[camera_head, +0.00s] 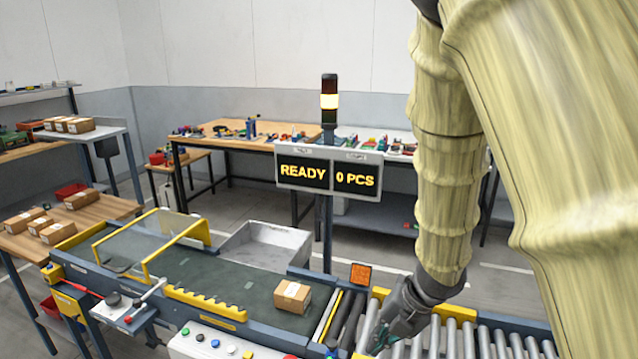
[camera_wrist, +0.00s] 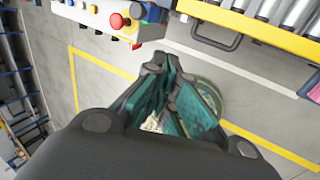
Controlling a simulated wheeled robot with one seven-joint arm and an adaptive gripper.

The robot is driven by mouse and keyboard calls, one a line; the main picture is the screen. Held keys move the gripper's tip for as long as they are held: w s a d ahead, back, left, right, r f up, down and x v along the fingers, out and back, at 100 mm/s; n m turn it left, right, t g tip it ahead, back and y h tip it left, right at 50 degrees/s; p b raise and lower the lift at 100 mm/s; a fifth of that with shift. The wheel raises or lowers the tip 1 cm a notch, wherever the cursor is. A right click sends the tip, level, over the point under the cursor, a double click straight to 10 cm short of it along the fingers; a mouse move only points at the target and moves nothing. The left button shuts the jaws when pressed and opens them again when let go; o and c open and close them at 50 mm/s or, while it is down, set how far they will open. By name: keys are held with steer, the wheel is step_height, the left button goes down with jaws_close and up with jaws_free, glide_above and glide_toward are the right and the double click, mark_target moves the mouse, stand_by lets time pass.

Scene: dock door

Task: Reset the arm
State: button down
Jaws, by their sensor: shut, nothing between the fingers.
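My gripper (camera_head: 377,345) shows at the lower right of the head view, dark grey, at the end of my arm in its yellowish cover. It hangs over the rollers beside the belt's right end. In the wrist view my gripper (camera_wrist: 172,65) points down past the control box, with its fingers together and nothing between them. Below it is the grey floor with yellow lines.
A conveyor belt (camera_head: 225,278) carries a cardboard box (camera_head: 293,296) near its right end. A roller track (camera_head: 484,345) continues right. A control box (camera_wrist: 115,15) with a red button stands close by. A sign (camera_head: 328,176) reads READY, 0 PCS. Workbenches (camera_head: 240,135) line the wall.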

steer(key=s+d+f+m, duration=0.1)
steer(key=s+f+m, duration=0.4)
steer(key=f+m, duration=0.5)
steer(key=s+d+f+m, duration=0.1)
steer(key=s+f+m, duration=0.3)
steer(key=f+m, duration=0.65)
steer(key=s+d+f+m+g+h, duration=0.1)
steer(key=s+d+f+m+h, duration=0.1)
steer(key=s+d+f+m, duration=0.2)
steer(key=s+d+f+m+h, duration=0.2)
steer(key=s+d+f+m, duration=0.2)
steer(key=s, duration=1.1)
step_height(320, 180, down, 6)
steer(key=m, duration=0.3)
steer(key=shift+s+d+g+h, duration=0.15)
steer(key=shift+s+g+h, duration=0.15)
steer(key=shift+g, duration=0.1)
steer(key=shift+w+r+m, duration=0.1)
steer(key=shift+m, duration=0.15)
